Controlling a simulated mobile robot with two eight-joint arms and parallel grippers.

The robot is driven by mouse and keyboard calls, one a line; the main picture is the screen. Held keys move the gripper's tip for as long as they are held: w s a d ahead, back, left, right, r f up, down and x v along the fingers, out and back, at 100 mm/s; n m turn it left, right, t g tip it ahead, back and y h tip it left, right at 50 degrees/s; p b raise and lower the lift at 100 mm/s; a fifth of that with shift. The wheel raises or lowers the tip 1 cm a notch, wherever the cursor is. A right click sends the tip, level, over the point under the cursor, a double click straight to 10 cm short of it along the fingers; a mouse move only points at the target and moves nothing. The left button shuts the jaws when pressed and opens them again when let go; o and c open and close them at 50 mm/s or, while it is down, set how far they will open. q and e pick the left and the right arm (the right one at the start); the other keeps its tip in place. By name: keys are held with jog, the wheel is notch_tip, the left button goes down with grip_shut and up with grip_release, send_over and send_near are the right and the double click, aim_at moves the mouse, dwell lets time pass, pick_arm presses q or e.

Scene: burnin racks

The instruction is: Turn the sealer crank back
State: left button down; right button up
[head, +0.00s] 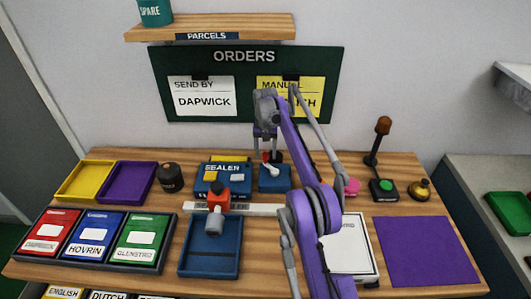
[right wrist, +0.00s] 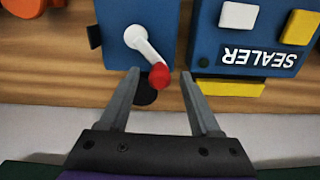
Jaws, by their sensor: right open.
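The sealer crank is a white lever (head: 269,170) on a small blue box (head: 275,184), just right of the blue sealer (head: 223,181). In the right wrist view the white crank arm (right wrist: 145,44) runs from its pivot to a red knob (right wrist: 160,76). My right gripper (right wrist: 160,78) is open, its two grey fingers on either side of the knob in the picture, with gaps at both sides. I cannot tell the height between the fingertips and knob. In the head view the right gripper (head: 267,150) reaches down behind the crank box. My left gripper is not in view.
A grey and red-orange tool (head: 214,217) stands over a blue tray (head: 208,262) in front of the sealer. A black round pot (head: 170,177) is left of the sealer. A green button box (head: 385,189) and purple mat (head: 425,252) lie right. The orders board (head: 247,57) hangs behind.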

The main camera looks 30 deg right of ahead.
grip_shut()
jog(key=shift+a, duration=0.1)
dwell(0.3)
jog(key=shift+s+a+n, duration=0.1)
jog(key=shift+a+n, duration=0.15)
jog(key=shift+n, duration=0.55)
jog(key=shift+s+a+n+p, duration=0.2)
jog(key=shift+a+n+p, duration=0.25)
jog(key=shift+n, duration=0.75)
jog(key=shift+s+a+n, duration=0.2)
jog(key=shift+a+n, duration=0.05)
jog(key=shift+n, duration=0.35)
jog(key=shift+s+a+n, duration=0.15)
jog(key=shift+a+n, duration=0.05)
jog(key=shift+n, duration=0.4)
jog(key=shift+s+a+n, duration=0.25)
jog(key=shift+s+n, duration=0.05)
jog(key=shift+n, duration=0.5)
jog(key=shift+s+a+n, duration=0.2)
jog(key=shift+s+n, duration=0.05)
jog(key=shift+n, duration=0.55)
